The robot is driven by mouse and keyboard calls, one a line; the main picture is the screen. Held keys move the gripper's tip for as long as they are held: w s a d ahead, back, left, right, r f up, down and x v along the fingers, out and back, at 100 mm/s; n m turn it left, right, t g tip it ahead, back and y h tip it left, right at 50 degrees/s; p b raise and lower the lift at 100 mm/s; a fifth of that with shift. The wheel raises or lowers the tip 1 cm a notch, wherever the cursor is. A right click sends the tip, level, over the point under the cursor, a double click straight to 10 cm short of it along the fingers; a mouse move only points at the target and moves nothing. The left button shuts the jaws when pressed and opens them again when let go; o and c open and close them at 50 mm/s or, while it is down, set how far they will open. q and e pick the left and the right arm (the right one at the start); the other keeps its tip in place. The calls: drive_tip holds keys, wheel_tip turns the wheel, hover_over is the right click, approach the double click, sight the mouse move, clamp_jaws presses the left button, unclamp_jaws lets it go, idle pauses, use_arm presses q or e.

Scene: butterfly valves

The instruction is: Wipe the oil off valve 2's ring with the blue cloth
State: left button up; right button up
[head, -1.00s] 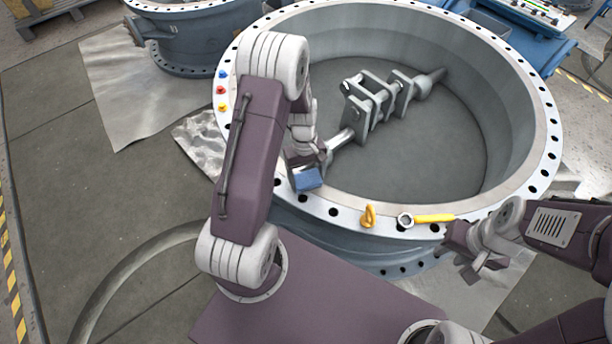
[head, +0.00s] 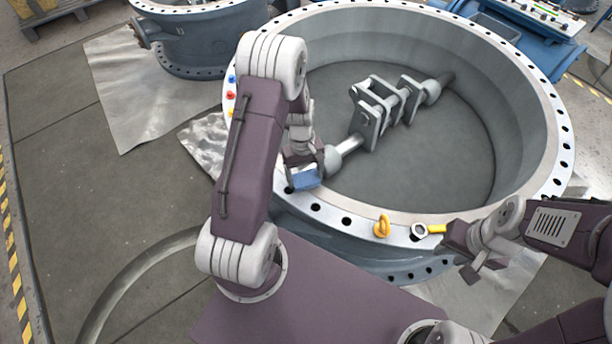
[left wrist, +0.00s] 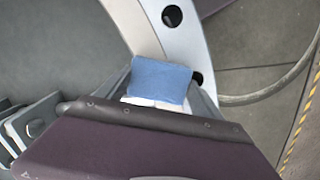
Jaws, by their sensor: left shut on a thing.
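The large grey valve ring (head: 345,219), with bolt holes around its flat rim, stands in front of me. My left gripper (head: 302,178) is shut on the blue cloth (head: 306,179) at the near left part of the rim. In the left wrist view the folded cloth (left wrist: 161,80) lies over the rim (left wrist: 150,35) beside a bolt hole; I cannot tell whether it touches. No oil stain shows clearly, and the cloth hides part of the rim. My right gripper (head: 467,256) is near the rim's front right; its jaws are too unclear to judge.
A yellow eyebolt (head: 382,227) and a yellow-handled wrench (head: 421,230) lie on the near rim, close to my right gripper. Small coloured plugs (head: 231,95) sit on the left rim. A shaft with brackets (head: 385,103) crosses the ring's inside. Another valve (head: 200,40) stands behind left.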

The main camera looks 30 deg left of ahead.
use_arm(q)
wheel_tip(320, 180, up, 5)
drive_tip(key=p, duration=0.3)
drive_tip(key=shift+d+f, duration=0.15)
drive_tip(key=shift+f, duration=0.05)
drive_tip(key=r+p, duration=0.2)
drive_tip(key=shift+a+p, duration=0.2)
drive_tip(key=shift+p, duration=0.15)
drive_tip(key=shift+d+r+p, duration=0.1)
drive_tip(key=shift+r+p, duration=0.7)
drive_tip(key=shift+r, duration=0.05)
